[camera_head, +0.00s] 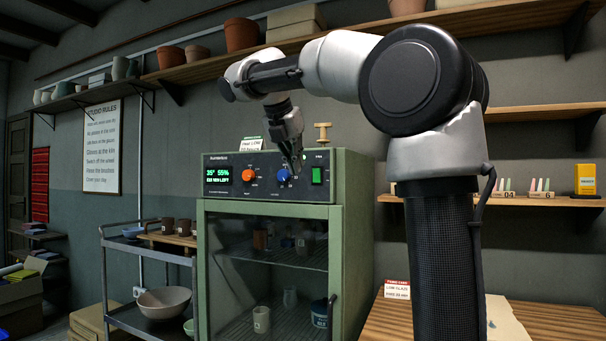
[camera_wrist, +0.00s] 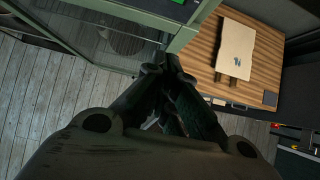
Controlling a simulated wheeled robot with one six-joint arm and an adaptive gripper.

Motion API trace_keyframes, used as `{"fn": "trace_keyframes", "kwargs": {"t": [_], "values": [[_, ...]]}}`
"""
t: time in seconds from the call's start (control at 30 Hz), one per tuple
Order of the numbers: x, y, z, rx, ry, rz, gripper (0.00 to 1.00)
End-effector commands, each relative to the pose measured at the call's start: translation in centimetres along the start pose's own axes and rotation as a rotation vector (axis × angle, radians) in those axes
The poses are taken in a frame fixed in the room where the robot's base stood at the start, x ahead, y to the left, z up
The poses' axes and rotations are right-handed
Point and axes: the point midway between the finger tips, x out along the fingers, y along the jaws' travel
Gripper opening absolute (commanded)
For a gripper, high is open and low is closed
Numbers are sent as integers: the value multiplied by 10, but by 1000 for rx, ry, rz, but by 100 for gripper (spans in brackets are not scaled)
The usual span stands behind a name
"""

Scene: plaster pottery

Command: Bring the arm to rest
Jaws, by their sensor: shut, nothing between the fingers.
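My gripper (camera_head: 298,168) is shut and empty, pointing down close in front of the control panel of the green drying cabinet (camera_head: 350,215). Its tips are near the blue knob (camera_head: 283,176), and I cannot tell whether they touch it. My arm arches up and over from the right. In the wrist view my gripper (camera_wrist: 168,62) is seen from behind, with the cabinet's front edge and glass door beyond it. The panel also has a lit display (camera_head: 217,175), an orange knob (camera_head: 248,175) and a green switch (camera_head: 317,175).
A metal cart (camera_head: 125,286) with bowls and cups stands left of the cabinet. A wooden table (camera_head: 540,318) is at right; it also shows in the wrist view (camera_wrist: 270,72) with a pale board (camera_wrist: 235,50). Wall shelves (camera_head: 530,113) hold pots and boxes. Cups stand inside the cabinet.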

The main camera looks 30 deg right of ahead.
Motion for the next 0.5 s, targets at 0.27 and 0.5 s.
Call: {"fn": "trace_keyframes", "kwargs": {"t": [0.27,0.5], "values": [[-17,0,-5,0,1,0,0],[-16,6,-4,211,1,27,0]]}}
